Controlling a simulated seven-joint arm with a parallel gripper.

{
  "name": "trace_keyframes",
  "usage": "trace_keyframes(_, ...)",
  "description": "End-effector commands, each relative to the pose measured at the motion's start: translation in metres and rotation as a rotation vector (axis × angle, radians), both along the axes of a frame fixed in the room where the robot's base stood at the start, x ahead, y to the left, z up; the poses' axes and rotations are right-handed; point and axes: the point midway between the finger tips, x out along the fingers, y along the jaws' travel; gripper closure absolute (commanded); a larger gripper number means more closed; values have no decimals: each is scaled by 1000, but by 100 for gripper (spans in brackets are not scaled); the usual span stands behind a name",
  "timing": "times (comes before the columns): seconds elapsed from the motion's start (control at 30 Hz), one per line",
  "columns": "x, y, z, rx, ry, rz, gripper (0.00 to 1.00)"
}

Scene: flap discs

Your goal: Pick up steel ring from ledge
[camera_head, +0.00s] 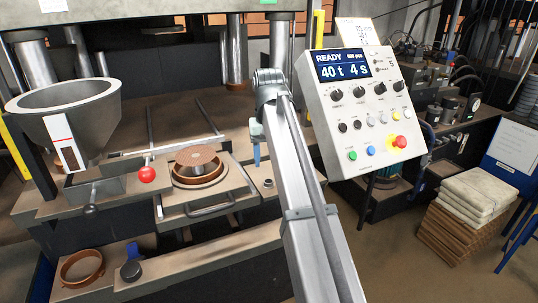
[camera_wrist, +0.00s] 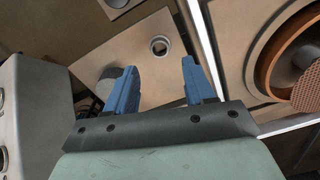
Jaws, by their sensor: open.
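A small steel ring (camera_wrist: 159,46) lies flat on a tan ledge (camera_wrist: 150,88) in the wrist view, a little beyond the fingertips and roughly centred between them. In the head view the small ring (camera_head: 268,183) sits on the ledge to the right of the tray with the brown disc. My gripper (camera_wrist: 159,72) is open, its two blue fingers apart with nothing between them. In the head view my gripper (camera_head: 257,158) shows partly behind my arm, above the ledge near the ring. The height gap between fingertips and ring is hard to tell.
A brown mould ring (camera_head: 198,181) with a disc (camera_head: 196,156) stands close left, also showing in the wrist view (camera_wrist: 268,62). A red ball knob (camera_head: 147,174), hopper (camera_head: 66,110) and copper ring (camera_head: 82,268) are farther left. The control panel (camera_head: 361,112) stands to the right.

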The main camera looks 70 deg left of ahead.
Motion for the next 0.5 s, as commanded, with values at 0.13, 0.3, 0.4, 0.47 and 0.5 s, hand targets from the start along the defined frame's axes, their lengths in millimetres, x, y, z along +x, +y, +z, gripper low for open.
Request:
trace_keyframes(0.13, 0, -1, -10, 0, 1, 1, 46)
trace_keyframes(0.3, 0, -1, -25, -1, 1, 1, 46)
trace_keyframes(0.4, 0, -1, -35, 0, 1, 1, 46)
trace_keyframes(0.47, 0, -1, -41, 0, 1, 1, 46)
trace_keyframes(0.5, 0, -1, -45, 0, 1, 1, 46)
